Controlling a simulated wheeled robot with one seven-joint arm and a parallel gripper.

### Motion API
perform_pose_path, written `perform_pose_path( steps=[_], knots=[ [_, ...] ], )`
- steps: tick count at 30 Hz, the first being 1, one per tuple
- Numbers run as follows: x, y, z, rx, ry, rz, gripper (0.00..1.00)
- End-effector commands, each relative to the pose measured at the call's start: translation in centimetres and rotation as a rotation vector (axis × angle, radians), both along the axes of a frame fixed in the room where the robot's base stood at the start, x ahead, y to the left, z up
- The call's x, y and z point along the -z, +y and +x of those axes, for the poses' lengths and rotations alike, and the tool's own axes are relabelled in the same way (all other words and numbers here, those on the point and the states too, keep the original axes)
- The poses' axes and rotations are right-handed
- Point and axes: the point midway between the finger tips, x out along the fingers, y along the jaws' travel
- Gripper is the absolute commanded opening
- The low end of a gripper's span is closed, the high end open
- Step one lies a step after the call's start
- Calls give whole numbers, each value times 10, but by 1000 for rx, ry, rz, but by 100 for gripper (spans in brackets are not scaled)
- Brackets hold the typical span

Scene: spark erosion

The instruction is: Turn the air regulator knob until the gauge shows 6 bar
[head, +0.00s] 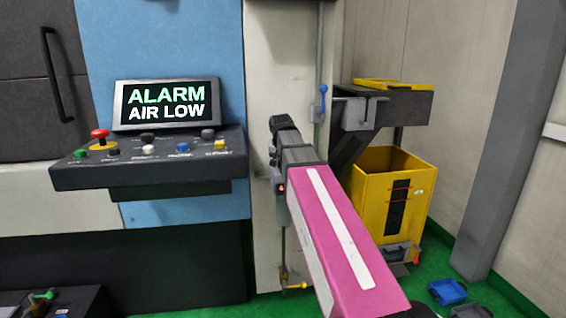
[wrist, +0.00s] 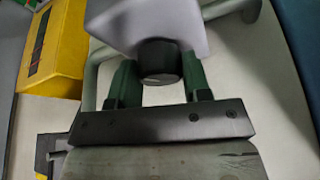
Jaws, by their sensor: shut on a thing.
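The air regulator knob (wrist: 158,62) is a dark round knob under a pale grey body (wrist: 165,22) in the wrist view. My gripper (wrist: 158,78) is shut on the knob, with one green finger at each side. In the head view my pink and dark arm reaches to the pale panel, and my gripper (head: 280,125) hides the regulator and knob there. I cannot see the gauge face in either view. A display (head: 166,104) on the machine reads "ALARM AIR LOW".
A control panel (head: 150,160) with a red button and several others juts out at the left. A yellow bin (head: 375,165) stands right of my arm under a dark bracket (head: 395,103). Pipes run along the pale panel. Blue and dark items lie on the green floor.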

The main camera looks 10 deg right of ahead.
Motion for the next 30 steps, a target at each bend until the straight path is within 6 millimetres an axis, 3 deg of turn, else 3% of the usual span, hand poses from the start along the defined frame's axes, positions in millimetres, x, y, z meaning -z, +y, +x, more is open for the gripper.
perform_pose_path(
  steps=[15, 30],
  knots=[
    [0, 1, 1, 391, 1, 0, 20],
    [0, 2, 1, 498, 1, 1, 20]
  ],
)
